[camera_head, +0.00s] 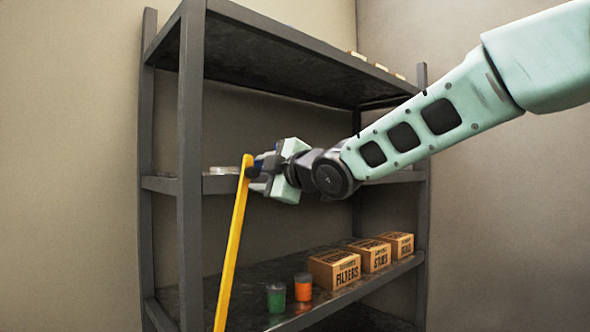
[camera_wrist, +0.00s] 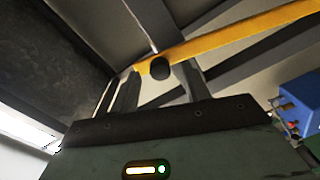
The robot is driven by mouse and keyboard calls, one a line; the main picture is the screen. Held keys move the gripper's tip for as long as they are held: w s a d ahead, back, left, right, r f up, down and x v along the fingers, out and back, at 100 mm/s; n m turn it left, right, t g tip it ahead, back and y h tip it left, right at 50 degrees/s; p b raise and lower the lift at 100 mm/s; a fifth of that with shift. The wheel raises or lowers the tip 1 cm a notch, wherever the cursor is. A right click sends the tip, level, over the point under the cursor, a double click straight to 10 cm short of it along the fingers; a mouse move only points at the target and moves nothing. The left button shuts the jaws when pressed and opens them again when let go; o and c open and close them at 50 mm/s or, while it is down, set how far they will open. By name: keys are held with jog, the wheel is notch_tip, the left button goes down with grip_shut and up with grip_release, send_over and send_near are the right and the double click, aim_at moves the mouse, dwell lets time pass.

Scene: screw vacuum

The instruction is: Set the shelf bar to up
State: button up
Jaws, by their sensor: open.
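The shelf bar (camera_head: 233,245) is a long yellow bar at the front of a dark metal shelf. In the head view it slants steeply, with its top end beside my gripper (camera_head: 254,171) and its lower end running out of the bottom of the picture. In the wrist view the yellow bar (camera_wrist: 235,40) crosses behind my gripper (camera_wrist: 160,75), and a dark round knob (camera_wrist: 160,69) near its end lies between the two fingers. The fingers are open and stand on either side of the knob. Whether they touch it I cannot tell.
The dark shelf (camera_head: 190,130) has several levels. Small boxes (camera_head: 335,270), a green jar (camera_head: 276,298) and an orange jar (camera_head: 303,287) stand on the lower level. A blue object (camera_wrist: 300,100) is at the right of the wrist view. Free room lies in front of the shelf.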

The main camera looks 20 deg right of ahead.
jog(key=p+v, duration=1.1)
jog(key=v, duration=0.4)
jog(key=shift+s+d, duration=0.15)
jog(key=shift+s, duration=0.1)
